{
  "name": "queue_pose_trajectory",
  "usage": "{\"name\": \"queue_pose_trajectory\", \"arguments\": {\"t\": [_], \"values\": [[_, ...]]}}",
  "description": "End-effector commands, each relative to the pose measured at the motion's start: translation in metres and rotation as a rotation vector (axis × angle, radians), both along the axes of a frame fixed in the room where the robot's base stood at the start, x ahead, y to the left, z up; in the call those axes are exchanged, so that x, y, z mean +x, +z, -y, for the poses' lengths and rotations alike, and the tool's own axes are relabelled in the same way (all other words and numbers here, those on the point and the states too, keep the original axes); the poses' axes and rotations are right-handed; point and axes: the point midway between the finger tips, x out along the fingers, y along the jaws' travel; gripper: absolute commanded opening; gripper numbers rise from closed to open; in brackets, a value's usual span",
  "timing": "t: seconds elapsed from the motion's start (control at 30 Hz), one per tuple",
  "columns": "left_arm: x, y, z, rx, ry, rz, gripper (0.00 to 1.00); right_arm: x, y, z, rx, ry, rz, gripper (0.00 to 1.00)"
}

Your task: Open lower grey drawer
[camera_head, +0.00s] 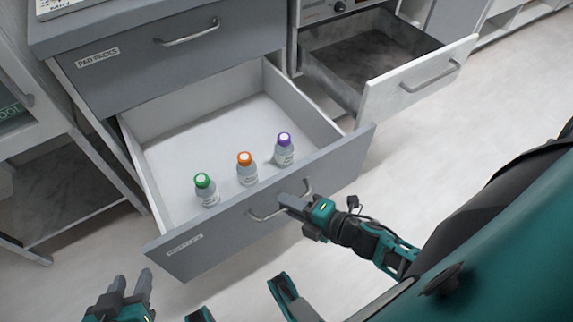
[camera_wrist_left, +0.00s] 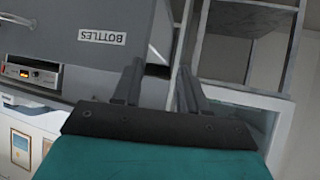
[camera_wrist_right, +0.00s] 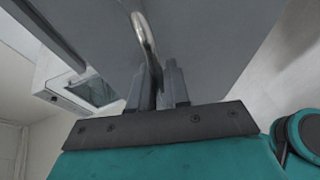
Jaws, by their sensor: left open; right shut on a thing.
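The lower grey drawer (camera_head: 330,165) is pulled well out, its white inside showing. Three bottles stand upright in it near the front: one with a green cap (camera_head: 206,190), one with an orange cap (camera_head: 246,168) and one with a purple cap (camera_head: 284,149). My right gripper (camera_head: 290,203) is shut on the drawer's curved metal handle (camera_head: 262,216); the handle also shows between the fingers in the right wrist view (camera_wrist_right: 143,38). My left gripper (camera_head: 132,283) is open and empty, low at the left, apart from the drawer front. The left wrist view shows the drawer's BOTTLES label (camera_wrist_left: 102,37).
The upper grey drawer (camera_head: 185,62), labelled as pad packs, is closed above. A white-fronted drawer (camera_head: 418,80) stands open at the right. An open shelf unit (camera_head: 75,185) is at the left. The floor (camera_head: 480,125) at the right is clear.

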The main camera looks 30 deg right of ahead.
Motion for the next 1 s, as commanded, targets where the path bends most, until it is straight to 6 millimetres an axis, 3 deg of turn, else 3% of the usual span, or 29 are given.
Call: {"name": "queue_pose_trajectory", "arguments": {"t": [0.47,0.5,0.53,0.83,1.0], "values": [[0.000,0.000,0.000,0.001,0.001,0.000,0.43,-0.002,0.000,0.001,-0.003,-0.001,0.002,0.00],[0.000,0.000,0.000,0.001,0.001,0.000,0.43,-0.002,0.000,0.001,-0.003,-0.001,0.002,0.19],[0.000,0.000,0.000,0.001,0.001,0.000,0.43,-0.002,0.000,0.001,-0.003,-0.001,0.002,0.22],[0.002,0.002,0.000,-0.003,0.003,0.003,0.43,-0.005,0.001,0.002,-0.001,-0.001,0.000,0.22],[0.003,0.009,0.001,-0.006,0.004,0.006,0.43,-0.025,0.008,0.011,-0.001,-0.002,-0.002,0.22]]}}
